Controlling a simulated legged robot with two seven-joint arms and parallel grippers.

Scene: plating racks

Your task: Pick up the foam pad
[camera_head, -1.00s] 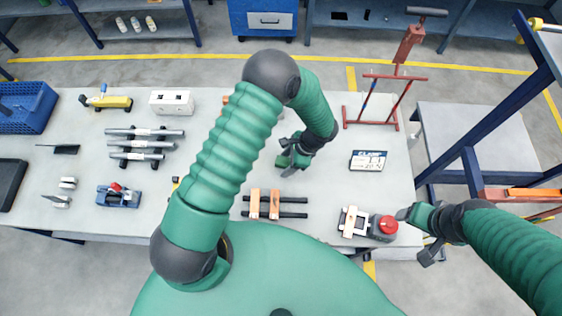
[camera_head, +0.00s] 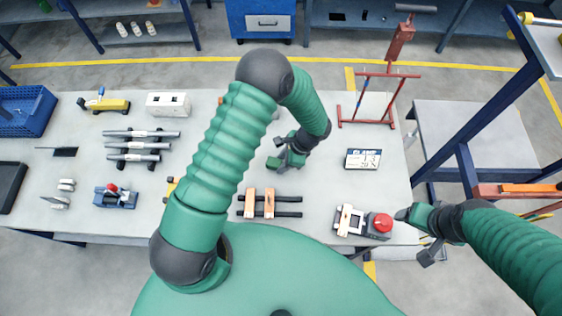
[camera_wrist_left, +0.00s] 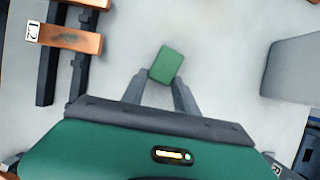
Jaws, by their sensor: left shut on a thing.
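The foam pad (camera_wrist_left: 166,65) is a small green block. In the left wrist view it sits between the fingertips of my left gripper (camera_wrist_left: 160,82), which is shut on it. In the head view my left gripper (camera_head: 284,158) is over the middle of the bench, with the green pad (camera_head: 275,164) at its tips. I cannot tell from these views how far the pad is from the bench top. My right gripper (camera_head: 417,236) is at the bench's front right corner, fingers apart and empty, beside a device with a red button (camera_head: 382,223).
Two dark bars with orange blocks (camera_head: 269,203) lie just in front of my left gripper. A clamp label box (camera_head: 363,159) and a red rack (camera_head: 367,122) stand to the right. Metal tubes (camera_head: 138,145) and a blue crate (camera_head: 28,112) are on the left.

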